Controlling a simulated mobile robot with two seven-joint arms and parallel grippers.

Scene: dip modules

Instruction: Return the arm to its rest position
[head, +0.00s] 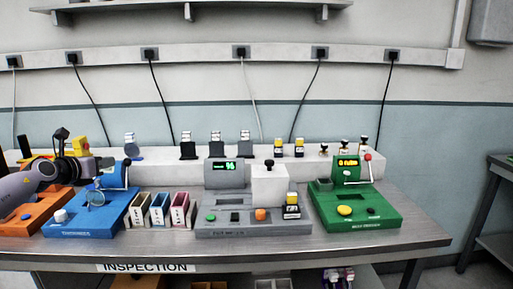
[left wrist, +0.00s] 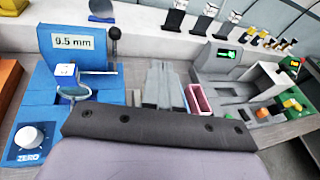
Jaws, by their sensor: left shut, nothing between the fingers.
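My right gripper is in neither view.
An orange device (head: 30,218) stands at the far left. Three small bins (head: 158,222), a grey tester (head: 230,218) and a green tester (head: 365,212) line the bench (head: 400,243). Small modules stand on the white ledge (head: 300,170) behind. The bench's right end is clear.

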